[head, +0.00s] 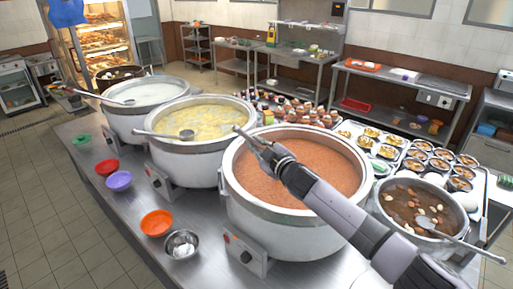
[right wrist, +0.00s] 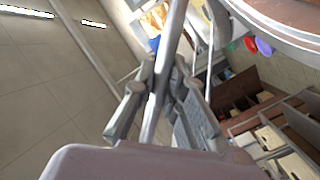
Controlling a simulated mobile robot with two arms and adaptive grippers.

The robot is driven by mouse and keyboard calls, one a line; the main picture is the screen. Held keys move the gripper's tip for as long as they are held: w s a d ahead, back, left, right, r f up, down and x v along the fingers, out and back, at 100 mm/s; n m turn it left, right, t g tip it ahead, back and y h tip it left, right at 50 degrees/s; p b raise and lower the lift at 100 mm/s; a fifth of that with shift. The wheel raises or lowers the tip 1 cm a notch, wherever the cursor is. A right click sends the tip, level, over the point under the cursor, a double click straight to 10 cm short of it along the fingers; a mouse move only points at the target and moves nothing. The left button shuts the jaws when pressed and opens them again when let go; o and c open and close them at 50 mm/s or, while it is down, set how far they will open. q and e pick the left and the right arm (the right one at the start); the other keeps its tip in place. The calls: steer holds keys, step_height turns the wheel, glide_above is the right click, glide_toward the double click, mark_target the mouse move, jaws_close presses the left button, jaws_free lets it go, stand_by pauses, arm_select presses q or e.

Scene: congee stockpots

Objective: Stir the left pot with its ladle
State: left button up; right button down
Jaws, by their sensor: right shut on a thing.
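The left pot (head: 128,121) is a large white stockpot of pale congee at the back left of the counter. Its ladle (head: 117,101) rests at the near left rim, handle pointing left. My right arm comes in from the lower right, and my right gripper (head: 262,148) is above the right large pot (head: 275,219) of reddish congee, well right of the left pot. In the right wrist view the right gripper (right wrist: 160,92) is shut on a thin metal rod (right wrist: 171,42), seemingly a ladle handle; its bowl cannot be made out. My left gripper is not in view.
A middle pot (head: 182,160) of yellow congee with a ladle (head: 165,134) stands between the two. A smaller pot (head: 411,207) of brown stew stands at right. Red (head: 107,167), purple (head: 119,181) and orange (head: 157,222) bowls line the counter's front edge.

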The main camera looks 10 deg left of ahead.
steer(key=shift+r, duration=4.9)
steer(key=shift+f, duration=0.1)
steer(key=shift+b, duration=0.4)
steer(key=shift+n+b, duration=0.85)
steer(key=shift+n, duration=0.05)
